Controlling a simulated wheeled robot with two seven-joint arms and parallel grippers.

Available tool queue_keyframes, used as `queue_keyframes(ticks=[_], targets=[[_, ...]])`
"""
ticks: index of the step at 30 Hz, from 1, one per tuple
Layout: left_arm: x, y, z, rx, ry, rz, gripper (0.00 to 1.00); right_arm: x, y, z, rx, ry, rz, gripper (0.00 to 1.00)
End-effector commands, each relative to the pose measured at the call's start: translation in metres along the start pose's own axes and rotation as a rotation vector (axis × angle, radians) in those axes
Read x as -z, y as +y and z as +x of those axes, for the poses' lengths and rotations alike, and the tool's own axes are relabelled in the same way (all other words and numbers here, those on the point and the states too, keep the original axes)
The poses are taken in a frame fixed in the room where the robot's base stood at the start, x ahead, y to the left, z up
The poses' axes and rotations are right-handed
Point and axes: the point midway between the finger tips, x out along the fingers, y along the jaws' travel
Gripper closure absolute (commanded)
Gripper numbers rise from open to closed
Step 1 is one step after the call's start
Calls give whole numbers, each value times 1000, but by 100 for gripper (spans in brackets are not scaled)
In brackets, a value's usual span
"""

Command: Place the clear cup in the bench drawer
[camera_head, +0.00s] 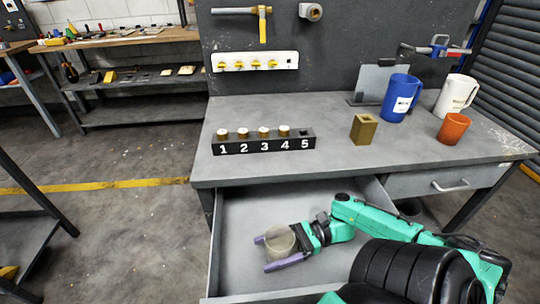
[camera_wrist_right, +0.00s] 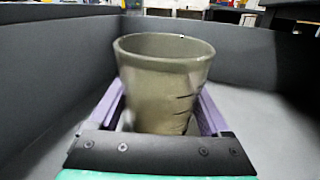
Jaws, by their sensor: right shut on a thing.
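The clear cup (camera_head: 280,243) is a see-through, slightly brownish tumbler, upright between the fingers of my right gripper (camera_head: 279,252). It also shows in the right wrist view (camera_wrist_right: 163,85), with a purple finger on each side. My right gripper is shut on it. Cup and gripper are inside the open bench drawer (camera_head: 238,215), in its left part as seen from the head. I cannot tell whether the cup's base touches the drawer floor. The drawer's dark wall (camera_wrist_right: 55,60) stands behind the cup in the wrist view. My left gripper is not in view.
The grey bench top (camera_head: 330,165) above holds a numbered block (camera_head: 262,143), a brass-coloured square holder (camera_head: 364,129), a blue mug (camera_head: 399,98), a white mug (camera_head: 456,95) and an orange cup (camera_head: 453,128). A second drawer (camera_head: 450,180) on the right is closed. The open drawer's floor is otherwise clear where visible.

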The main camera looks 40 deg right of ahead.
Motion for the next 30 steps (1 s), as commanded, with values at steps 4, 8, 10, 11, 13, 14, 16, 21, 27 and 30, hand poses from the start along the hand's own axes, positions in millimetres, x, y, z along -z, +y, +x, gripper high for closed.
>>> queue_keyframes(ticks=[4, 8, 10, 11, 13, 14, 16, 21, 27, 30], targets=[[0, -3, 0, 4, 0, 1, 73, 2, 0, 0, 1, -1, 0, 98], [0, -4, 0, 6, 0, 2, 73, 2, 0, 0, 0, 0, 0, 0], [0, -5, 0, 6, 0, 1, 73, 2, 0, 0, 0, 0, 0, 0], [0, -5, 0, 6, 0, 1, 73, 2, 0, 0, 0, 0, 0, 0], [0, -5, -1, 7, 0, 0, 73, 0, 0, 0, 0, 0, 0, 0], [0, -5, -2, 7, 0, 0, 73, -2, 0, 0, -1, 1, 1, 0], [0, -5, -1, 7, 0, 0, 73, 0, 0, -8, 3, 1, 2, 0], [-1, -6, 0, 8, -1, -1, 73, 0, -1, -46, 6, 2, 1, 0], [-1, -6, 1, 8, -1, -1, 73, 0, 0, -74, 3, 0, 0, 0], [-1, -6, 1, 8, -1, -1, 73, -1, 0, -76, 2, 0, 0, 0]])
